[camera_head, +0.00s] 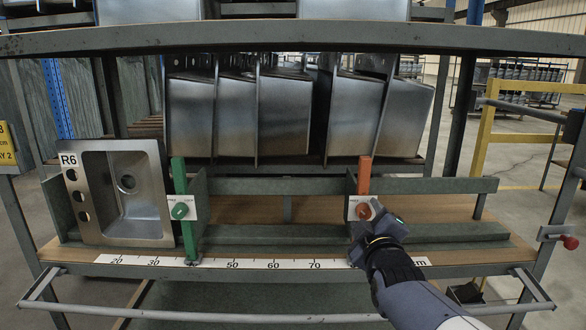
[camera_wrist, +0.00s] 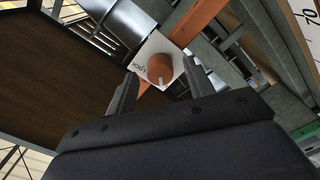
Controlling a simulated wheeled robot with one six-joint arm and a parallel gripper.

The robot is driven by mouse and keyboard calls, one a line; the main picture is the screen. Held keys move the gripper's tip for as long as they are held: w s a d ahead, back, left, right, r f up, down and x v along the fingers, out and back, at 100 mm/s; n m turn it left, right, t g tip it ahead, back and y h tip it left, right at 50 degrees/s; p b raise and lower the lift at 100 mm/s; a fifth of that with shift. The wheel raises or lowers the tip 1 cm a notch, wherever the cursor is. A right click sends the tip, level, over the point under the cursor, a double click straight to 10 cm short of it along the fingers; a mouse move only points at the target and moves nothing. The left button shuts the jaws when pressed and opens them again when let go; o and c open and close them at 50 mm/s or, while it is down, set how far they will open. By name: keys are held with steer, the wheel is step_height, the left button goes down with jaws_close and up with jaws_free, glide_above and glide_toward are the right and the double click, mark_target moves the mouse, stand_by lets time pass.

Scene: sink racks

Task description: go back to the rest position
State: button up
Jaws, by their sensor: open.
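My gripper (camera_head: 370,228) is at the right part of the rack, in front of the orange post (camera_head: 364,176) with its orange knob (camera_head: 365,211). In the wrist view my gripper (camera_wrist: 160,88) has its two fingers apart, and the orange knob (camera_wrist: 160,68) on its white plate shows between and beyond the fingertips. I cannot tell whether the fingers touch the knob. The orange post (camera_wrist: 197,22) runs diagonally in the wrist view.
A steel sink (camera_head: 128,194) marked R6 leans at the left, beside a green post (camera_head: 183,200) with a green knob. A ruler strip (camera_head: 235,263) runs along the shelf front. A front bar (camera_head: 240,318) and a top beam (camera_head: 290,38) border the rack.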

steer(key=m+p, duration=0.2)
steer(key=m, duration=0.2)
steer(key=shift+r, duration=0.1)
steer(key=m+p, duration=0.3)
steer(key=shift+m, duration=0.4)
steer(key=m+p, duration=0.3)
steer(key=shift+m, duration=0.4)
steer(key=shift+m+p, duration=0.7)
steer(key=shift+m, duration=0.2)
steer(key=shift+f, duration=0.25)
